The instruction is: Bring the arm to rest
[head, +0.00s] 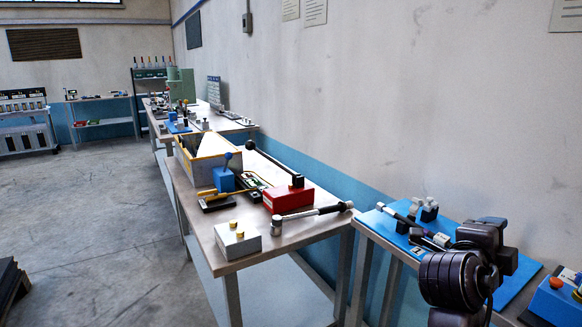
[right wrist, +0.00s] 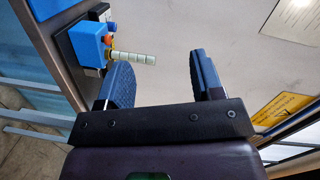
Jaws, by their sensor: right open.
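My right arm shows at the lower right of the head view, a dark jointed arm in front of the blue-topped table; its fingers cannot be made out there. In the right wrist view my right gripper (right wrist: 160,72) is open, its two dark ribbed fingers apart with nothing between them. Beyond the fingers is a plain pale surface. My left gripper is in neither view.
A wooden-topped table (head: 226,258) stands mid-view with a red box (head: 288,198), a grey box (head: 238,239) and a hammer-like tool (head: 312,213). A blue mat (head: 378,222) with parts lies on the right table. The wall runs behind. The floor (head: 90,220) at left is mostly clear.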

